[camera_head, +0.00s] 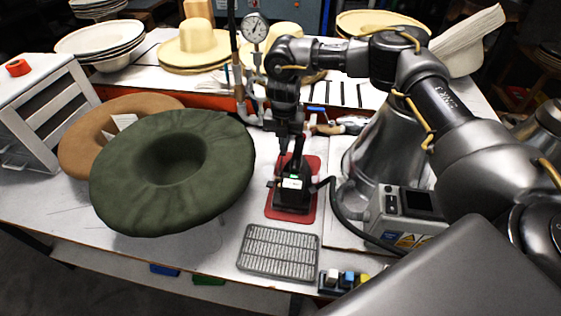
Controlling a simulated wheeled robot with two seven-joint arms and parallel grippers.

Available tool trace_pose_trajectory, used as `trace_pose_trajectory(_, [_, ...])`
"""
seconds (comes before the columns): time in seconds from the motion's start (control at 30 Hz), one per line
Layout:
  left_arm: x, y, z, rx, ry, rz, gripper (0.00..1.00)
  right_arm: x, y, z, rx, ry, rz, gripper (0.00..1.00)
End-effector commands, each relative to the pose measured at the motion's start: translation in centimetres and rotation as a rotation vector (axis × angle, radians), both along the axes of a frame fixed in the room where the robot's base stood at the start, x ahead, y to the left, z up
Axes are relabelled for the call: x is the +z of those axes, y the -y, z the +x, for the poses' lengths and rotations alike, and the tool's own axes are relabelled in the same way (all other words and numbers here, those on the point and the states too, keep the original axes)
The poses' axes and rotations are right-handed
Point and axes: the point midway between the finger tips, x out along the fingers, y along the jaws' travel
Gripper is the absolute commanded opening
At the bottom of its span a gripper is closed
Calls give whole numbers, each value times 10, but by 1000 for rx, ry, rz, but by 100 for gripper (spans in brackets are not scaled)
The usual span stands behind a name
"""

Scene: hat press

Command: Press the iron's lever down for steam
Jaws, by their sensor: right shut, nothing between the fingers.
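The black iron (291,199) stands on a red mat (311,210) near the middle of the white table. A small lit green and white panel shows on the iron. My right gripper (291,162) comes down from above and is shut and empty, at the top of the iron. It overlaps the iron's upper part in this view, so I cannot tell whether it touches the lever. The lever itself is hidden or too dark to make out. My left gripper is not in view.
A large green hat (212,160) and a tan hat (88,135) lie to the left. A grey metal grid (279,252) lies in front of the iron. A metal machine (385,150) stands to the right. A pressure gauge (255,28) on pipes rises behind.

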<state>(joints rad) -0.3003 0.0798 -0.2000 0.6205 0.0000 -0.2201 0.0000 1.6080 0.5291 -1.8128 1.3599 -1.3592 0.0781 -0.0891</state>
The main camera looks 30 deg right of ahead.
Motion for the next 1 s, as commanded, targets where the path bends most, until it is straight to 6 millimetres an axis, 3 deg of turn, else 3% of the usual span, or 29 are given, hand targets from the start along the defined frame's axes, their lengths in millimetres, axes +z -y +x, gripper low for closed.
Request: trace_pose_trajectory(1.0, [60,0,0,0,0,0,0,71,0,0,0,-1,-1,0])
